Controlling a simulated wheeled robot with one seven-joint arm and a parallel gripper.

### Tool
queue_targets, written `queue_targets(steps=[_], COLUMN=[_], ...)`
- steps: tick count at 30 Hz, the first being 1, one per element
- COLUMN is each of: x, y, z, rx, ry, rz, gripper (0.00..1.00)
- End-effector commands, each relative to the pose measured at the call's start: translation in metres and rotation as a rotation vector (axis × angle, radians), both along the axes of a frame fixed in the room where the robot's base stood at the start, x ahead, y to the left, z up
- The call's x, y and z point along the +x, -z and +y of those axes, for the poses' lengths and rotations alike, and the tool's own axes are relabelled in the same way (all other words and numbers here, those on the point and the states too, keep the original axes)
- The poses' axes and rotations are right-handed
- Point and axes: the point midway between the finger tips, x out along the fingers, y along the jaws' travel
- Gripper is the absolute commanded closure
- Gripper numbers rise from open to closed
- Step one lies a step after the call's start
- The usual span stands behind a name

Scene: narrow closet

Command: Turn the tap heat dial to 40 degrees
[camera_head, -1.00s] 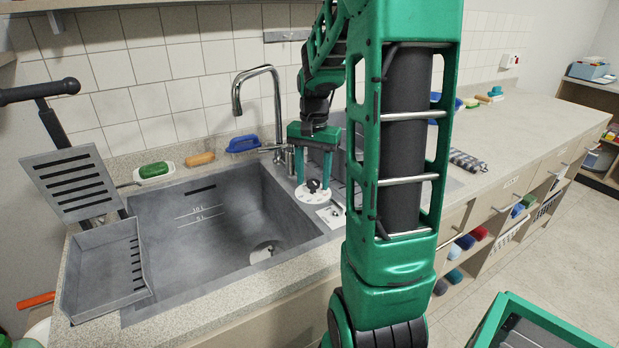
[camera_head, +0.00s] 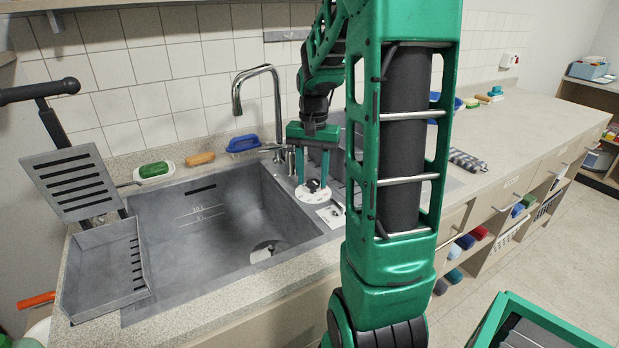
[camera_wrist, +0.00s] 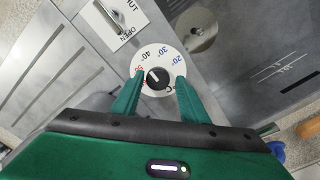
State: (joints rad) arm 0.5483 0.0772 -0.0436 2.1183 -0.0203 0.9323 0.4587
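The tap heat dial (camera_wrist: 164,56) is a round white disc with blue, black and red degree marks around a small black knob (camera_wrist: 157,78). In the head view the dial (camera_head: 310,195) lies on the sink's right ledge, beside the tap (camera_head: 277,100). My gripper (camera_wrist: 159,79) is open above the dial, with its green fingers on either side of the knob. Gaps show between the fingers and the knob. I cannot tell for sure which mark the knob points to. In the head view my gripper (camera_head: 312,170) reaches down over the dial.
A plate marked OPEN and SHUT (camera_wrist: 117,18) lies close to the dial. The grey sink basin (camera_head: 205,235) is left of it. A blue brush (camera_head: 243,144) and a green sponge (camera_head: 153,169) sit behind the basin. The counter (camera_head: 510,125) stretches off to the right.

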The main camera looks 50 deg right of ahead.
Motion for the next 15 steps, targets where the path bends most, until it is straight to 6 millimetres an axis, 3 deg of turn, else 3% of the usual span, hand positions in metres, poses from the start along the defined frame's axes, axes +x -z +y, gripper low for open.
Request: queue_targets(steps=[10, 15], x=[-0.001, -0.001], y=[-0.001, -0.016], z=[-0.001, -0.001], rx=[0.000, -0.001], ry=[0.004, 0.005], rz=[0.002, 0.000], gripper=[0.52, 0.52])
